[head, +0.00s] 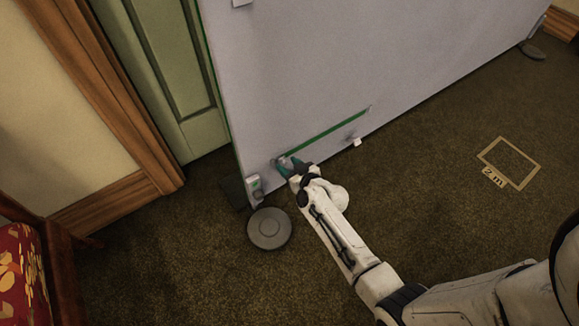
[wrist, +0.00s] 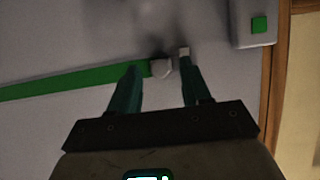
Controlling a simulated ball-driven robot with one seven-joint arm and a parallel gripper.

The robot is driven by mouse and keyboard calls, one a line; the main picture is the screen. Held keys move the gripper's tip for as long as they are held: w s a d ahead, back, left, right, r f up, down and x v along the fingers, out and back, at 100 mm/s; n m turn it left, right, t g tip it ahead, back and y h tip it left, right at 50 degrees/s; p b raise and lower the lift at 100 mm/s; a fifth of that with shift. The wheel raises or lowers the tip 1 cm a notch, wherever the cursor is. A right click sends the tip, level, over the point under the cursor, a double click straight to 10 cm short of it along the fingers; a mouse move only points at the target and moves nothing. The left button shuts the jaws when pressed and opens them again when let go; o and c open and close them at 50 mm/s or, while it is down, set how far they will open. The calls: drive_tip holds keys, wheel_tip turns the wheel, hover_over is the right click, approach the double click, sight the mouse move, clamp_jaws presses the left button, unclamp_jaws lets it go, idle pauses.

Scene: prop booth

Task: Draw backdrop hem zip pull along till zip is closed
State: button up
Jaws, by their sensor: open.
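The pale grey backdrop (head: 300,70) stands upright, with a green zip strip (head: 335,127) slanting along its lower part. In the wrist view the green strip (wrist: 60,85) runs from the left edge to a small pale block, apparently the zip pull (wrist: 162,68). My gripper (head: 288,164) is at the strip's lower left end in the head view. In the wrist view its dark teal fingers (wrist: 160,66) are apart, one on each side of the pull. I cannot tell whether either finger touches it. A small pale piece (wrist: 184,51) shows at the right fingertip.
A white box with a green square (head: 254,187) is on the backdrop's lower left corner; it also shows in the wrist view (wrist: 255,23). A grey disc (head: 269,229) lies on the carpet nearby. A white peg (head: 356,141) sits below the strip. Carpet at right is mostly clear.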

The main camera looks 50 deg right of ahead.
drive_tip(key=shift+c, duration=0.5)
clamp_jaws()
